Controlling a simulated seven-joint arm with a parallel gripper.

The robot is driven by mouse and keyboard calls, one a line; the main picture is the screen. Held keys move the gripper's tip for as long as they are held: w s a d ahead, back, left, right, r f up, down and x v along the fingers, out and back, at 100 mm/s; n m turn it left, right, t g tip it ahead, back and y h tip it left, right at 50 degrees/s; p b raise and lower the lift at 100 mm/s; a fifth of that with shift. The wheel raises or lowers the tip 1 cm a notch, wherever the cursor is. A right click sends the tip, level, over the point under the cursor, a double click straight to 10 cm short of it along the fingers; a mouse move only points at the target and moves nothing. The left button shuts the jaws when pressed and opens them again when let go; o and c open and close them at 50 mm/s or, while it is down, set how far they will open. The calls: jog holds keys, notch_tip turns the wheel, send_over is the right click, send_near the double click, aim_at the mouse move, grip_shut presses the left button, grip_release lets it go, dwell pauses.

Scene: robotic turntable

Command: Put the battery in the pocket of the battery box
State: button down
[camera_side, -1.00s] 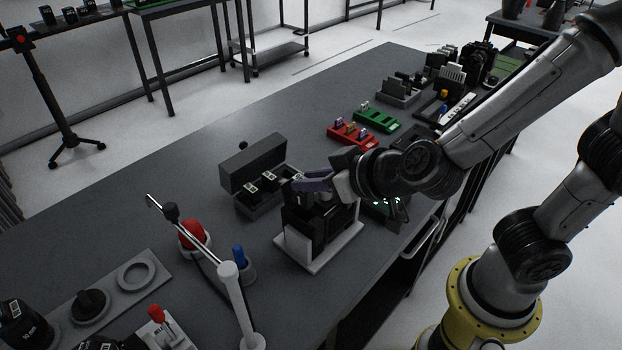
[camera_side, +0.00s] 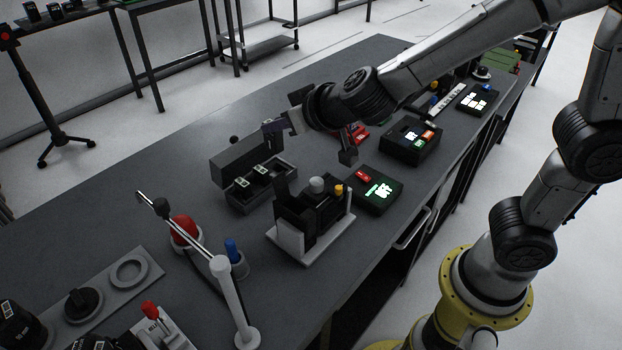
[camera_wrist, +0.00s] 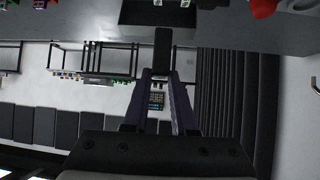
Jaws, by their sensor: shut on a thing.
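My gripper (camera_side: 274,127) has purple-grey fingers and is in the air above and behind the open black box. In the wrist view, my gripper (camera_wrist: 162,78) is shut on a dark, narrow block (camera_wrist: 162,52), apparently the battery, which extends beyond the fingertips. In the side view, the held block is hard to make out against the dark background. The open black box (camera_side: 234,198), apparently the battery box, has its lid (camera_side: 243,158) raised at the back. Two light-labelled pieces (camera_side: 243,183) sit inside it. Its lower edge (camera_wrist: 160,18) shows at the top of the wrist view.
A white stand (camera_side: 291,254) with a black device (camera_side: 298,215) is right of the box. A silver lever post (camera_side: 232,300), red knob (camera_side: 184,229) and blue knob (camera_side: 234,251) stand in front. A lit green-screen unit (camera_side: 377,190) lies right. The bench left of the box is clear.

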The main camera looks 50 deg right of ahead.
jog(key=w+d+f+m+h, duration=0.2)
jog(key=w+d+f+m, duration=0.15)
jog(key=d+f, duration=0.6)
jog(key=s+d+r+n+y, duration=0.25)
jog(key=s+r+n, duration=0.3)
jog(key=s, duration=0.35)
jog(key=shift+m+y, duration=0.25)
jog(key=shift+m, duration=0.25)
jog(key=shift+s+d+f+x, duration=0.15)
jog(key=shift+s+f+x, duration=0.2)
jog(key=shift+x, duration=2.7)
jog(key=shift+s+d+f+x, duration=0.2)
jog(key=shift+f+x, duration=0.25)
jog(key=shift+x, duration=2.65)
jog(key=shift+s+d+f+x, duration=0.15)
jog(key=shift+s+f+x, duration=0.2)
jog(key=shift+x, duration=2.7)
jog(key=shift+f, duration=0.1)
